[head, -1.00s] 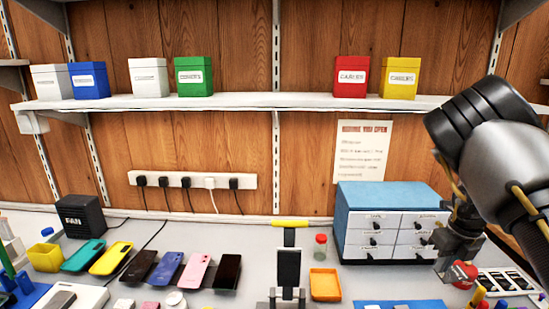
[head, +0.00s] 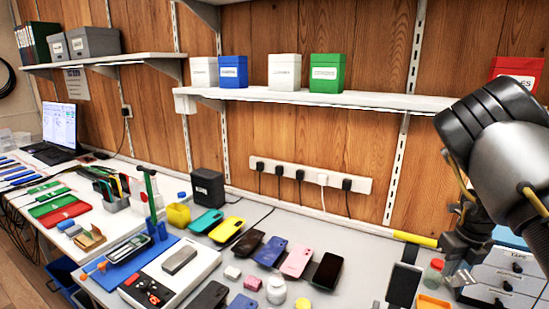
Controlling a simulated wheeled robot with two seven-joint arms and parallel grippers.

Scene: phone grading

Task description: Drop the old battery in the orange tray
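The orange tray (head: 432,304) is at the bottom edge on the right, mostly cut off. I cannot make out for certain which thing is the old battery. A grey slab (head: 180,260) lies on a white work tray (head: 206,262) at the lower left of the middle. My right gripper (head: 462,280) hangs at the right, beside the orange tray and in front of the drawer cabinet. Its fingers are too small and dark to tell whether they are open or shut. My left gripper is not in view.
Several phones, including a pink one (head: 297,262), lie mid-bench. A black phone stand (head: 403,284) and a red-lidded jar (head: 433,272) stand near my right gripper. A drawer cabinet (head: 505,275) is at the right. A laptop (head: 60,128) is at the far left.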

